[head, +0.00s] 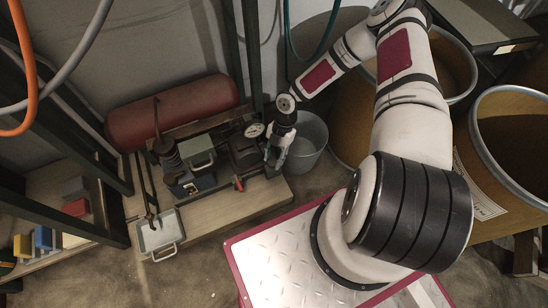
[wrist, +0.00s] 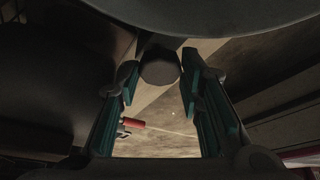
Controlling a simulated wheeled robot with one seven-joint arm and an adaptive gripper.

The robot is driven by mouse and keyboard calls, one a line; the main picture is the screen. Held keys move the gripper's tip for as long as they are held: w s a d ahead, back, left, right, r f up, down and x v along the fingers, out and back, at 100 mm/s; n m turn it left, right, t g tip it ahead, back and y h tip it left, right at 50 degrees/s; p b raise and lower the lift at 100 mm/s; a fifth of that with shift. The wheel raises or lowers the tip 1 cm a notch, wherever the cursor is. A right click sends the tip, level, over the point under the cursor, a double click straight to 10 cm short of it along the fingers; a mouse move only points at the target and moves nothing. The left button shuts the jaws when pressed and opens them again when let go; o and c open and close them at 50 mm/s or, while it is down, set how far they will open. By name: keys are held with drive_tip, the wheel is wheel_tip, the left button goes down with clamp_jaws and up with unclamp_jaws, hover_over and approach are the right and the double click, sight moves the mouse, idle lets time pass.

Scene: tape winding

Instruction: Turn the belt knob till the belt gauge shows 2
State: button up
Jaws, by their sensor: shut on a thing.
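My gripper (head: 277,153) is at the right end of the wooden bench, pointing down beside a dark machine block. In the wrist view my gripper (wrist: 160,78) has its two teal-padded fingers on either side of a dark round knob (wrist: 160,66), which I take for the belt knob. The gripper is shut on it, though the contact itself is in shadow. The knob is hidden by my gripper in the head view. A round white-faced gauge (head: 254,130) sits just left of the gripper; its needle and numbers are too small to read.
A red-handled lever (head: 239,183) is close to the gripper's left; its red grip also shows in the wrist view (wrist: 132,124). A grey bucket (head: 308,143) stands right of the bench. A red cylinder (head: 170,112) lies behind. A green upright post (head: 252,50) rises behind the gripper.

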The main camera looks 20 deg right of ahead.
idle(0.3)
drive_tip(key=o, duration=1.2)
drive_tip(key=shift+c, duration=0.2)
